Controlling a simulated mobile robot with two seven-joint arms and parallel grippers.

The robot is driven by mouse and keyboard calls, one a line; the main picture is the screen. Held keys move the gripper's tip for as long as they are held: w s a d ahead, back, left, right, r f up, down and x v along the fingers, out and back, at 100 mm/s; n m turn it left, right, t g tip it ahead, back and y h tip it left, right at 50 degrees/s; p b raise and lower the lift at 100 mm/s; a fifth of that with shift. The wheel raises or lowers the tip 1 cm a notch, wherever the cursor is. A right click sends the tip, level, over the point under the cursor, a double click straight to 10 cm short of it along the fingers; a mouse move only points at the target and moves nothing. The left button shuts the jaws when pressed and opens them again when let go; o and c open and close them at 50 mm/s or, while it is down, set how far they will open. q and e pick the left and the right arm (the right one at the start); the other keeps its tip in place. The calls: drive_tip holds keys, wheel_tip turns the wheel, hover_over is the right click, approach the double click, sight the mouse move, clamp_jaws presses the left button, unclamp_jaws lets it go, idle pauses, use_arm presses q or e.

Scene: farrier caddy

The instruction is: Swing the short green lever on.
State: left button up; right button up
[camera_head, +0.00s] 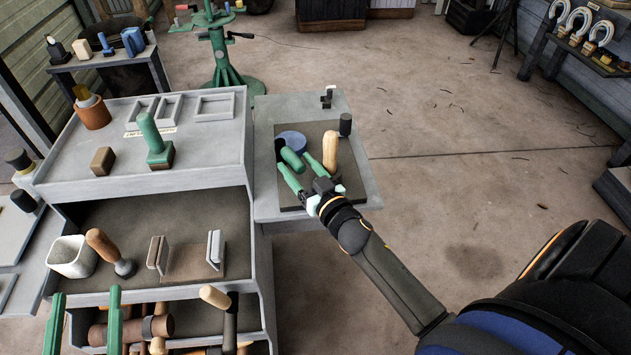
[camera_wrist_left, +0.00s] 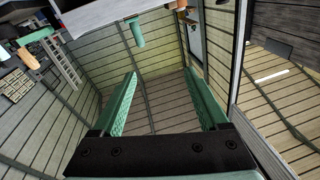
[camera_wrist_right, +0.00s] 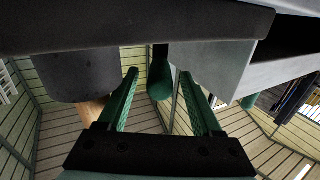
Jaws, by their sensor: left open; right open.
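A short green lever (camera_head: 293,159) with a rounded grip stands by a blue disc (camera_head: 292,140) on the grey side shelf. My right gripper (camera_head: 288,172) is open at this lever. In the right wrist view, a dark green rounded grip (camera_wrist_right: 160,76) shows between the two open fingers (camera_wrist_right: 157,88), with gaps on both sides; I cannot tell whether a finger touches it. My left gripper (camera_head: 85,308) is open and empty at the lower left, in front of the caddy's lower shelves. The left wrist view shows its spread fingers (camera_wrist_left: 159,88) with nothing between them.
A wooden handle (camera_head: 330,151) and a black knob (camera_head: 346,124) stand close to my right gripper on the shelf. A green-handled tool (camera_head: 152,137) stands on the caddy top. A white cup (camera_head: 71,257) and a wood-handled tool (camera_head: 107,249) sit below.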

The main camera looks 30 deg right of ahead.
use_arm(q)
wheel_tip(320, 180, down, 8)
drive_tip(key=n+g+y+p, duration=0.1)
drive_tip(key=g, duration=0.2)
drive_tip(key=shift+s+a, duration=0.2)
drive_tip(key=shift+s, duration=0.25)
use_arm(e)
drive_tip(key=s, duration=1)
drive_tip(key=shift+a, duration=0.15)
drive_tip(key=shift+s, duration=0.1)
